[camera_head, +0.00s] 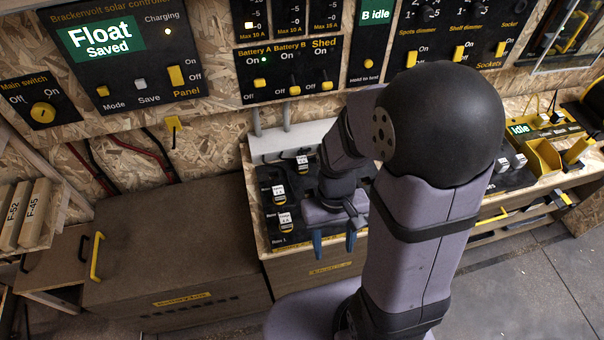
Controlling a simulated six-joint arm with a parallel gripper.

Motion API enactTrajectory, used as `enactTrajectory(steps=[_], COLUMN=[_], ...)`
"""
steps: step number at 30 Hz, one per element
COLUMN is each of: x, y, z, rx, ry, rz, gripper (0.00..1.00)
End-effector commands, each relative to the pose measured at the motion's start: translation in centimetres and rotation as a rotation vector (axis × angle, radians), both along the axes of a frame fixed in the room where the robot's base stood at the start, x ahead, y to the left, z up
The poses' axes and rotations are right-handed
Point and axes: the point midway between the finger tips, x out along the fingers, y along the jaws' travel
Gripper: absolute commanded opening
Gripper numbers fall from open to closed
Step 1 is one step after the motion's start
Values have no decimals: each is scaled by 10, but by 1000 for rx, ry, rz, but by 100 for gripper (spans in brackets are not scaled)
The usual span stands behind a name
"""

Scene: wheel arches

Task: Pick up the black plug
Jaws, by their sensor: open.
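One plug (302,163) is at the back, one (279,194) in the middle, and one (286,223) nearest the front. I cannot tell which one is the task's black plug. My arm hides the right part of the board.
A brown battery box (180,245) stands left of the board. Control panels with switches (290,70) line the wall behind. A right-hand bench holds a yellow holder (543,157) and small black-and-white items (510,161). Grey floor (530,270) is clear at lower right.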

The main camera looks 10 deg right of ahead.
Motion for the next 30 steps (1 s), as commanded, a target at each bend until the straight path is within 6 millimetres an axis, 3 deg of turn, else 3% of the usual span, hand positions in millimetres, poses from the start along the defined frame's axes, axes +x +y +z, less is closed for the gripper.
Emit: enactTrajectory(steps=[1,5,9,13,15,18,23,30], x=[8,50,124,202,242,284,308,312], y=[-1,-2,-5,-7,-8,-9,-10,-11], z=[-32,-76,-111,-105,-91,-71,-62,-63], rx=[1,5,8,8,6,3,-3,-5], ry=[26,14,-102,-279,-386,-511,-605,-617], rz=[-5,-20,-26,-21,-17,-9,7,17], gripper=[48,48,48,48,48,48,48,48])
